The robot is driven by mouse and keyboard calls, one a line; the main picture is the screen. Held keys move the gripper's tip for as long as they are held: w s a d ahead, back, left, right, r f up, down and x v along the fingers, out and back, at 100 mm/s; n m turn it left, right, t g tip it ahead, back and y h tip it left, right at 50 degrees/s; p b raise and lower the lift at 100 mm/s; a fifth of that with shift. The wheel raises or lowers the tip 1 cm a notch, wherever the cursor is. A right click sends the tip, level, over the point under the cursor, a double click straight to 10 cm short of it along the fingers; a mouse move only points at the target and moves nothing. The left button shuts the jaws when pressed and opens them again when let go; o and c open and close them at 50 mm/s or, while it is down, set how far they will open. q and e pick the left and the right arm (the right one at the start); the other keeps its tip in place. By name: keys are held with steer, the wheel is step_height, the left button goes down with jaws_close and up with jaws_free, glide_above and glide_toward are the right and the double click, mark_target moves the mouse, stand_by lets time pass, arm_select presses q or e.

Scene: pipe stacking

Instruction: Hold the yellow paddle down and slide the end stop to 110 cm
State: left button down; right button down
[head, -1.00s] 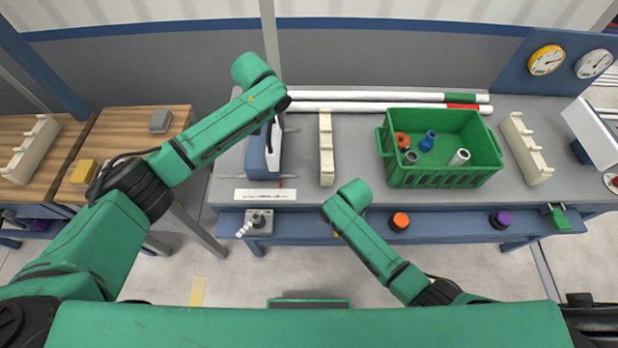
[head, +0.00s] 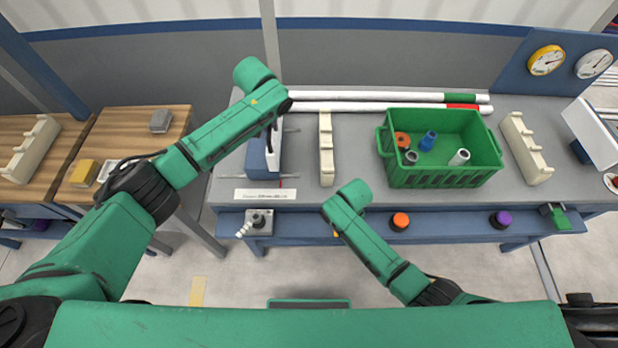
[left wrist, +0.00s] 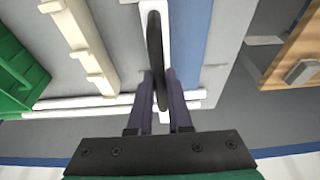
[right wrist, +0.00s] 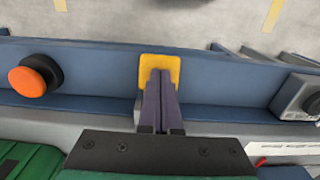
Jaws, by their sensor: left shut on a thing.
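The end stop (head: 256,160) is a blue and white block on the left part of the grey bench in the head view. My left gripper (left wrist: 160,78) is shut around its black handle (left wrist: 154,40), above the white and blue faces. In the head view my left arm hides most of that grip. The yellow paddle (right wrist: 172,66) is on the blue front rail in the right wrist view. My right gripper (right wrist: 160,75) is shut with its fingertips against the paddle, empty between the fingers. I cannot tell how far the paddle is pressed.
A white label strip (head: 265,195) lies before the end stop. A cream rack (head: 326,150) stands to its right. White pipes (head: 370,107) lie along the back. A green crate (head: 440,180) holds several fittings. An orange knob (head: 400,221) is on the front rail.

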steer(key=shift+s+f, duration=0.2)
steer(key=shift+s, duration=0.05)
arm_select(q)
steer(key=a, duration=0.9)
steer(key=shift+a, duration=0.4)
arm_select(e)
steer(key=shift+w+r, duration=0.15)
steer(key=shift+r, duration=2)
arm_select(q)
steer(key=c, duration=0.7)
jaws_free()
steer(key=shift+o, duration=0.7)
steer(key=shift+w+d+f, duration=0.1)
steer(key=shift+w, duration=0.05)
arm_select(e)
steer(key=shift+w, duration=0.15)
arm_select(q)
steer(key=v, duration=0.7)
